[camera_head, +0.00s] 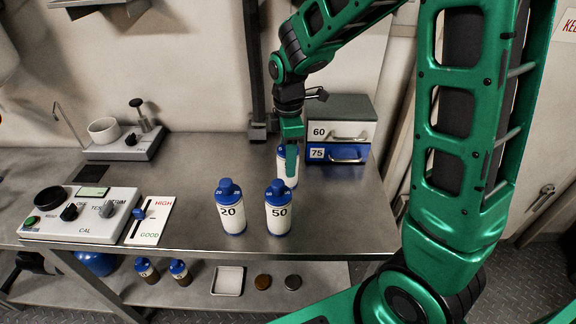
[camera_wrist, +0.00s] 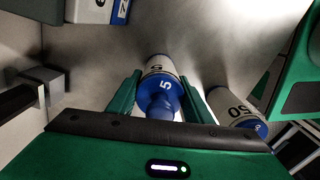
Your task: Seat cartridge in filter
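A white bottle-shaped cartridge with a blue top (camera_head: 281,153) stands at the back of the steel bench, partly hidden by my gripper. In the wrist view the cartridge (camera_wrist: 163,88) shows a 5 on its blue top. My gripper (camera_head: 289,165) points down, with one finger on each side of it. In the wrist view the fingertips (camera_wrist: 160,76) lie close beside the cartridge; I cannot tell whether they touch it. Similar cartridges marked 20 (camera_head: 230,212) and 50 (camera_head: 278,212) stand upright nearer the front; the 50 also shows in the wrist view (camera_wrist: 234,110). I cannot identify the filter for certain.
Drawers marked 60 (camera_head: 340,132) and 75 (camera_head: 338,153) stand behind right. A dark post (camera_head: 254,70) rises left of my gripper. A control box (camera_head: 80,221) and a HIGH/GOOD slider panel (camera_head: 151,222) sit at left. The bench middle (camera_head: 180,180) is clear.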

